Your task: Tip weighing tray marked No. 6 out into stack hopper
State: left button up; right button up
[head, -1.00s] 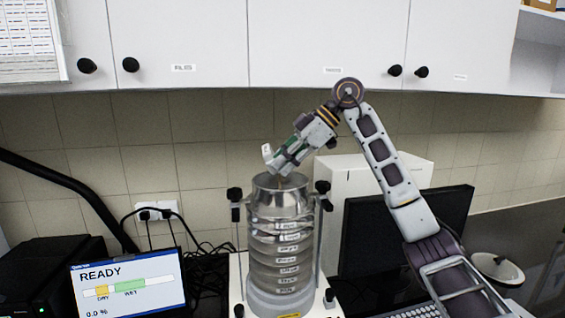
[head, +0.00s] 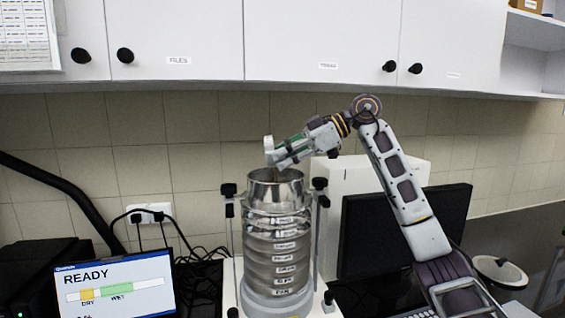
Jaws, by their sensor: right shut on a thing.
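The sieve stack stands upright in the middle of the head view, with the open metal stack hopper (head: 275,190) on top. My right gripper (head: 273,158) is just above the hopper mouth, its fingers pointing left and slightly down. It is shut on a small white piece, which I take to be the weighing tray (head: 268,145). Most of the tray is hidden by the fingers, and no number can be read on it. I cannot tell whether anything is falling from it. My left gripper is not in view.
The shaker's clamp rods with black knobs (head: 320,184) flank the stack. A screen reading READY (head: 115,285) stands at lower left. A dark monitor (head: 440,220) and a white box (head: 380,172) are at right. White cabinets (head: 320,40) hang above.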

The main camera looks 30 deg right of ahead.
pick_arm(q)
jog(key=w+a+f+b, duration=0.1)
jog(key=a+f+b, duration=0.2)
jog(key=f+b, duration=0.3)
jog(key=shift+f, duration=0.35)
pick_arm(e)
jog(key=y, duration=0.1)
jog(key=t+y, duration=0.1)
jog(key=f+y, duration=0.1)
jog(key=shift+s+d+t+y, duration=0.2)
jog(key=shift+d+t+y, duration=0.1)
jog(key=shift+d, duration=0.1)
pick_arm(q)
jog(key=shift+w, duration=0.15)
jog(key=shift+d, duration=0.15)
pick_arm(e)
jog(key=shift+r, duration=0.1)
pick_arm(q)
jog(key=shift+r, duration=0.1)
